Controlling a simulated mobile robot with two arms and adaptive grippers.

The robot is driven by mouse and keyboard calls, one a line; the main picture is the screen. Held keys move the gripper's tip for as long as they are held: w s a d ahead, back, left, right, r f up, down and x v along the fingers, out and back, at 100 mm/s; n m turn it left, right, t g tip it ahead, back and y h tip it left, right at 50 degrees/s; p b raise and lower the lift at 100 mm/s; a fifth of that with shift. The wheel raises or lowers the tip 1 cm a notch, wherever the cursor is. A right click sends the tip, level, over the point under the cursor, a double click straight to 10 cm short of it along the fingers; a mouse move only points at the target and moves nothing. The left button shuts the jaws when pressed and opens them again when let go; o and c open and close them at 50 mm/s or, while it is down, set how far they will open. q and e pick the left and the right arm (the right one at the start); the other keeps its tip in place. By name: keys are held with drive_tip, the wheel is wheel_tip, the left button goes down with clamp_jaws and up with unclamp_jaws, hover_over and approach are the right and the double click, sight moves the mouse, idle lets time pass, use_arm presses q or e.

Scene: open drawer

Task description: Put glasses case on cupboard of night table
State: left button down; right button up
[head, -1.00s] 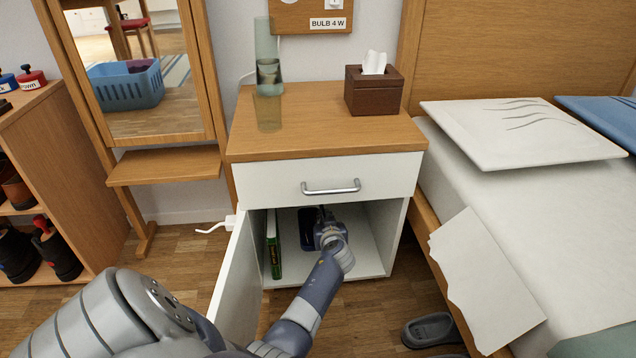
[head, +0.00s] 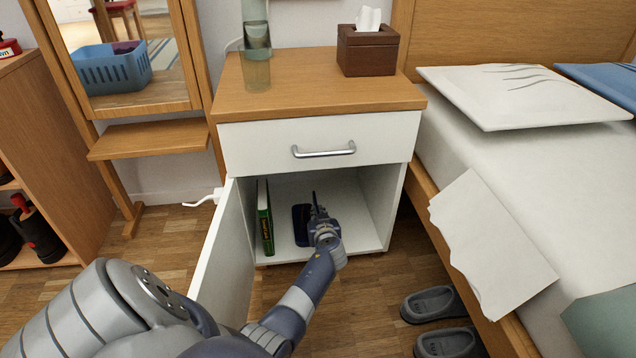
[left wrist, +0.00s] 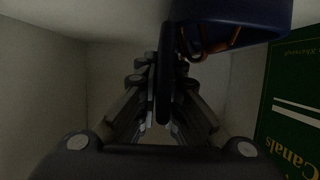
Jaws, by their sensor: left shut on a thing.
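The night table (head: 237,137) stands ahead with its lower cupboard (head: 345,190) open. The dark blue glasses case (head: 301,224) is inside on the cupboard floor. My left gripper (head: 318,214) reaches into the cupboard and is shut on a thin dark upright part at the case's right side, which looks like its lid seen edge-on. In the left wrist view the blue case (left wrist: 245,14) is at top right, with orange-brown rims partly visible in it. My left gripper's fingers (left wrist: 165,90) meet around the thin dark part. My right gripper is not in view.
A green book (head: 265,225) stands upright inside the cupboard at the left. The cupboard door (head: 222,265) is swung open to the left. A closed drawer (head: 320,140) is above. The bed (head: 500,190) is at right, with slippers (head: 432,303) on the floor.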

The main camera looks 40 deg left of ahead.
use_arm(q)
drive_tip(key=shift+f, duration=0.1)
drive_tip(key=c, duration=1.8)
unclamp_jaws()
